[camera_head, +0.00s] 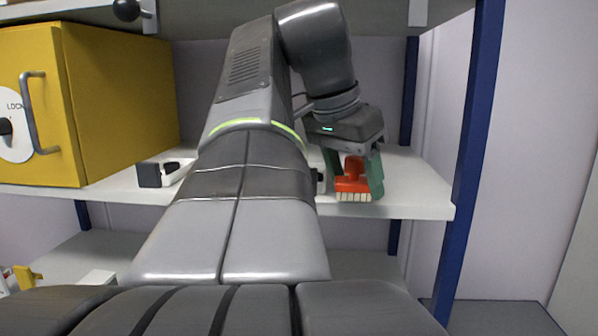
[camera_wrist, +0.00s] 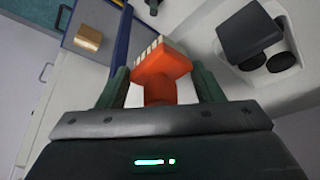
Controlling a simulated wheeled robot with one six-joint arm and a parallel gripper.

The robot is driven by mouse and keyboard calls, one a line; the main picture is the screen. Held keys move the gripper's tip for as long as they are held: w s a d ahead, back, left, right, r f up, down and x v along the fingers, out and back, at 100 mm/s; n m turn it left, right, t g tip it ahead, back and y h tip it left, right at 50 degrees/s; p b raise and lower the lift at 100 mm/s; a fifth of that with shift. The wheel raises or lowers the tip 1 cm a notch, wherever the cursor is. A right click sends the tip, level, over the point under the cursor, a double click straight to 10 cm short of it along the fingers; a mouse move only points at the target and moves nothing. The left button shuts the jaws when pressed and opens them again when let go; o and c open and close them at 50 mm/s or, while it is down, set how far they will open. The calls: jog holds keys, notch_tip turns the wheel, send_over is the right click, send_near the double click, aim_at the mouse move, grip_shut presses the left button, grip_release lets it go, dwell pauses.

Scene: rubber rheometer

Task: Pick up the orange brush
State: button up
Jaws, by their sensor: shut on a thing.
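The orange brush (camera_head: 353,182) has a row of pale bristles along its lower edge in the head view. It is between the green fingers of my gripper (camera_head: 358,172), at the right end of the white shelf (camera_head: 420,190). In the wrist view the orange brush (camera_wrist: 160,72) sits between the two green fingers of my gripper (camera_wrist: 158,86), bristles pointing away from the palm. My gripper is shut on the brush. Whether the bristles touch the shelf is hard to tell.
A yellow cabinet (camera_head: 120,100) with a grey handle stands on the shelf at left. A black-and-white object (camera_head: 160,174) lies beside it. A blue post (camera_head: 472,140) rises at the shelf's right end. An upper shelf (camera_head: 210,18) hangs above.

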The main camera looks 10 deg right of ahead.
jog(key=s+a+b, duration=0.1)
jog(key=s+a, duration=0.2)
jog(key=a, duration=0.3)
jog(key=shift+s, duration=0.3)
jog(key=o, duration=0.5)
jog(key=shift+c, duration=0.7)
jog(key=shift+s, duration=0.1)
